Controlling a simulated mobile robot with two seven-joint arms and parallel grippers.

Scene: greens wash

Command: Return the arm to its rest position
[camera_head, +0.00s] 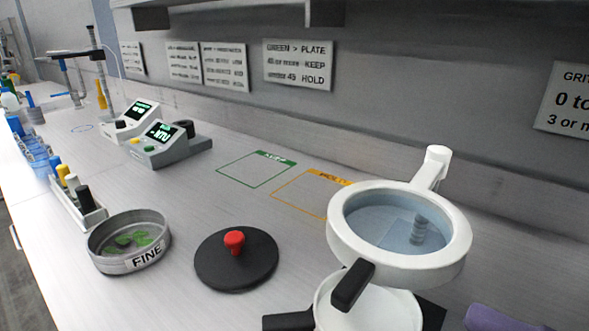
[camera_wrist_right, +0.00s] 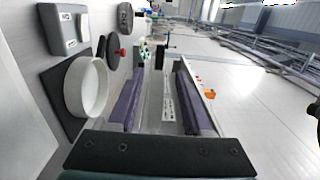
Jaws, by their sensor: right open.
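My right gripper (camera_wrist_right: 172,62) is open in the right wrist view. Its two purple-padded fingers stand apart with nothing between them. In the head view only a purple part (camera_head: 495,318) shows at the lower right edge, apparently of this gripper; the rest is cut off. A white bowl (camera_wrist_right: 102,88) on a dark square mat (camera_wrist_right: 55,85) lies left of the fingers in the wrist view. In the head view the bowl (camera_head: 370,305) is partly hidden below the white ring magnifier (camera_head: 345,240). My left gripper is not in view.
The FINE sieve (camera_head: 98,258) holds green leaves. A black disc (camera_head: 215,278) with a red knob lies beside it. Two meters (camera_head: 175,155) stand farther back. The marked KEEP (camera_head: 240,180) and HOLD (camera_head: 290,208) squares are empty. Open floor (camera_wrist_right: 260,110) shows beyond the bench.

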